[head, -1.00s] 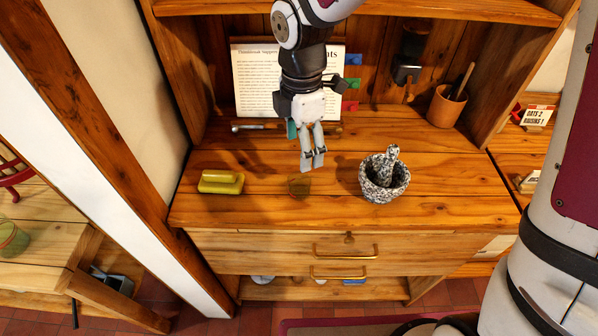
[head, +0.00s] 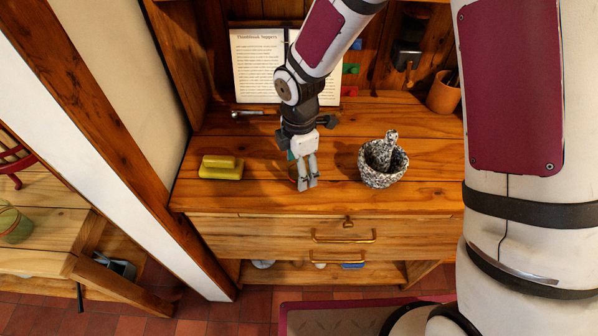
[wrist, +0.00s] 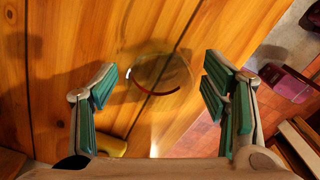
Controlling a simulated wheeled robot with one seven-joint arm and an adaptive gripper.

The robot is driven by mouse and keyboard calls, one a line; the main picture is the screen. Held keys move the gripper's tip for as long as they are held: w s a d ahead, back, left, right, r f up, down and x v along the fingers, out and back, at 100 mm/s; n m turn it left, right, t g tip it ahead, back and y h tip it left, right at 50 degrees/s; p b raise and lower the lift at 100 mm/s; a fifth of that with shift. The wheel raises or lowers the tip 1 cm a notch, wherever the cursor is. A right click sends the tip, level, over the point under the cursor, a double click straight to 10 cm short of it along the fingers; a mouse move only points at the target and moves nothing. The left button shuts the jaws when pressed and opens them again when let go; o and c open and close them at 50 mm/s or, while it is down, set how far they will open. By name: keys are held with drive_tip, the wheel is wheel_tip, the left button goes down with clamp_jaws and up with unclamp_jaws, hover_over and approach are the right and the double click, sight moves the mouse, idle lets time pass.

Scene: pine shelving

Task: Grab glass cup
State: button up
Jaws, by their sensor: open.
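The glass cup is clear and faintly seen. In the wrist view the glass cup (wrist: 160,72) stands on the wooden counter, showing mostly as a round rim with a dark reddish arc, between and beyond the two teal-padded fingers. In the head view it is largely hidden by my gripper (head: 307,186), which points down over the counter's front middle. My gripper is open, with one finger on each side of the cup as the wrist view shows it. I cannot tell how far above the cup the fingertips are.
A speckled mortar with pestle (head: 381,168) stands to the right of my gripper, and a yellow block-like item (head: 221,167) lies to the left. An open book (head: 258,65) leans at the back. Drawers with brass handles (head: 343,237) are below. A greenish glass (head: 14,225) stands on the left table.

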drive_tip(key=shift+f, duration=0.15)
drive_tip(key=c, duration=1.3)
